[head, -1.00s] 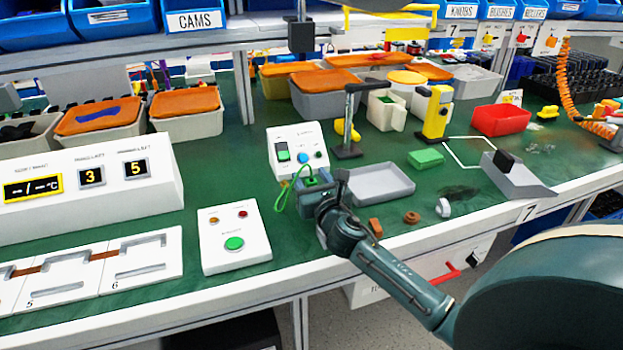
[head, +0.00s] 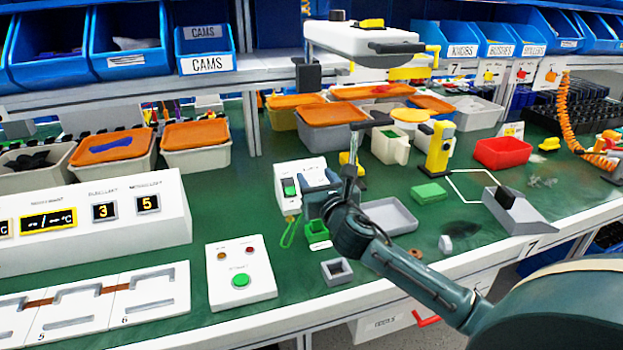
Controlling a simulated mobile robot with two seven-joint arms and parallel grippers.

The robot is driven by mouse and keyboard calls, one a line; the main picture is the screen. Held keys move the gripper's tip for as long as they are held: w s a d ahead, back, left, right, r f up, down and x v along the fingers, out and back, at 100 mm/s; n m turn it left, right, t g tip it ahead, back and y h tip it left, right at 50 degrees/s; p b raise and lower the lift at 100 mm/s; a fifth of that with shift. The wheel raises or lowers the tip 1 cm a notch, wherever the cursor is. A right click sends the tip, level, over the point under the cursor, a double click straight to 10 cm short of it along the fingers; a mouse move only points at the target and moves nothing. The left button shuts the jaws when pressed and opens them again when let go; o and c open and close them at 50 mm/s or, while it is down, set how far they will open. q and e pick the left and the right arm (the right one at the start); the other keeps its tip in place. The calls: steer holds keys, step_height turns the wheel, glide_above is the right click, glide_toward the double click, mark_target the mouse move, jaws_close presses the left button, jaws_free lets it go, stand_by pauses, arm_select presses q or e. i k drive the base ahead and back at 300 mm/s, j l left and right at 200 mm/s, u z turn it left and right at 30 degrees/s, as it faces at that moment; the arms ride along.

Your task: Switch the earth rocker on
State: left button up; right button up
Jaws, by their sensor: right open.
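A white control box (head: 283,205) stands at mid-bench with a green rocker (head: 290,187) on its sloped face. I cannot read its label or tell which way the rocker is tipped. My right gripper (head: 318,205) is open just right of the rocker, in front of the box, and hides the right part of its face. I cannot tell whether it touches the box. A green cord loop (head: 289,234) hangs by the gripper, beside a small green-and-white piece (head: 318,232). My left gripper is out of view.
A small grey square holder (head: 337,270) sits on the bench below the gripper. A grey tray (head: 390,214) lies to the right, and a white box with a green button (head: 240,281) stands front left.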

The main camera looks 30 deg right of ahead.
mark_target(288, 184)
steer(key=k+j, duration=0.15)
steer(key=k, duration=0.35)
steer(key=k+j, duration=0.2)
steer(key=k, duration=0.25)
